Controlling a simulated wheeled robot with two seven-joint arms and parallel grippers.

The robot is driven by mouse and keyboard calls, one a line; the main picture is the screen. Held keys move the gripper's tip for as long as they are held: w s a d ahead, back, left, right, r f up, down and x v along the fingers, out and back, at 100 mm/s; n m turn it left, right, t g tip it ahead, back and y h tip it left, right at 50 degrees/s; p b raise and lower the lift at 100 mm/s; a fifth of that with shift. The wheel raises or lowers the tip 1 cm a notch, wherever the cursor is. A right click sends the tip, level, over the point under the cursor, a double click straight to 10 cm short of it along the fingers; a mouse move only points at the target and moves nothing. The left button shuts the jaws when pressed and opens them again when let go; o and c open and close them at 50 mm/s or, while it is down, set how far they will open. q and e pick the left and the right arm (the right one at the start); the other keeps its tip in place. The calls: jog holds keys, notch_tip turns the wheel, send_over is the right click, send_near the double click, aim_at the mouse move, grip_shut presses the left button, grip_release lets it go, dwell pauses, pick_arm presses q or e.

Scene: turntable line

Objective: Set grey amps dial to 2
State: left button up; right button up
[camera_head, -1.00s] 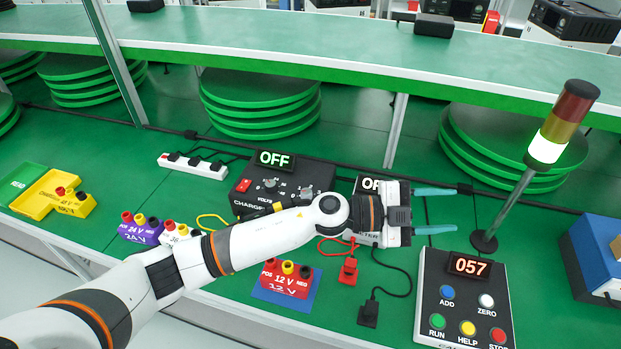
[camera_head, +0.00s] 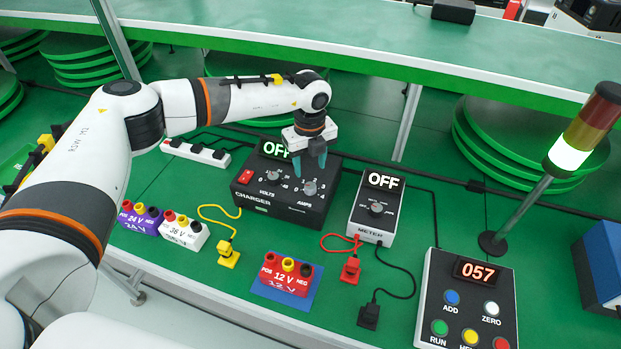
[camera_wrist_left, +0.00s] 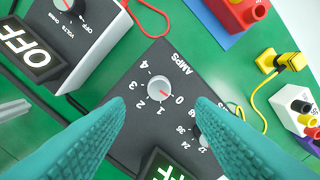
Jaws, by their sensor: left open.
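The grey amps dial (camera_head: 310,187) is the right-hand knob on the black charger (camera_head: 250,195). In the left wrist view the amps dial (camera_wrist_left: 159,88) sits between the fingertips, with the numbers 0 to 4 around it. Its small red mark seems to lie on the side of the 0. My left gripper (camera_head: 309,167) is open, pointing down just above the dial; its teal fingers also show in the wrist view (camera_wrist_left: 162,104). They look apart from the dial; contact cannot be told. My right gripper is not in view.
The volts dial (camera_head: 273,176) is beside the amps dial, partly hidden by a finger in the wrist view. The charger display (camera_head: 275,148) reads OFF. The meter (camera_head: 370,227) stands close on the right. Battery blocks and a yellow cable plug (camera_head: 228,256) lie in front.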

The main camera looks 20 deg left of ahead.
aim_at(310, 186)
pick_arm(q)
notch_tip(310, 186, down, 7)
jog(key=shift+p, duration=0.4)
jog(key=c, duration=1)
